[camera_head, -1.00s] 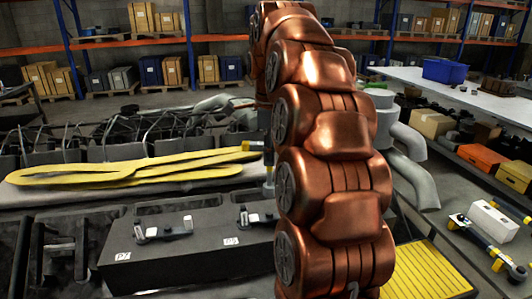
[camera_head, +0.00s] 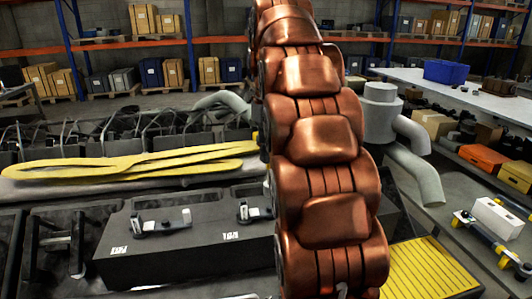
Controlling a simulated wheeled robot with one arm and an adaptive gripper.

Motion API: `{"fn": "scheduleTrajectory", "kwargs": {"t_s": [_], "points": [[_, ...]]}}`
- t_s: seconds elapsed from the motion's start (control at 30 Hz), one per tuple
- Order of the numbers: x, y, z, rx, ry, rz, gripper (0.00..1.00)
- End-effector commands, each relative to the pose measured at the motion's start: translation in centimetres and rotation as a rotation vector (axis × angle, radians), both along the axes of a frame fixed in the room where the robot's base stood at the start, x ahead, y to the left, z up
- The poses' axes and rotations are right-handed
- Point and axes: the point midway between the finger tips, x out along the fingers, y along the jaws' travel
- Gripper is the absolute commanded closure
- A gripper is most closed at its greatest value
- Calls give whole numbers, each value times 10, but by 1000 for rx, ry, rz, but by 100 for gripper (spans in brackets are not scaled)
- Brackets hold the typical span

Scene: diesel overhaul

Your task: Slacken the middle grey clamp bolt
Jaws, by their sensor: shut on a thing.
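A long dark block (camera_head: 190,255) lies in front of me, left of my arm. Two small grey clamps with pale bolt-like ends sit on its top: a left one (camera_head: 162,222) and a right one (camera_head: 252,212) close to my arm. Each has a white label below it, too small to read surely. Any further clamp to the right is hidden behind my copper arm. I cannot tell which bolt is the middle one. My gripper and anything in it are hidden behind the arm.
Yellow flat straps or gaskets (camera_head: 130,165) lie on a grey surface behind the block. Grey pipes (camera_head: 415,165) stand right of my arm. A yellow ribbed plate (camera_head: 415,270) is front right. A bench at right carries a white box (camera_head: 500,218) and tools.

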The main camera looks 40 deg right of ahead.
Motion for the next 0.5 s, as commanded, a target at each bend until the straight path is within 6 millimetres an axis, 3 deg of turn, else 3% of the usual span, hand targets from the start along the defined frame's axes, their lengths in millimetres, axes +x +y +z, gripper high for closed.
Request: {"fn": "scheduleTrajectory", "kwargs": {"t_s": [0.23,0.5], "points": [[0,1,-1,0,-7,-251,100],[-2,2,7,-6,-10,-275,100]]}}
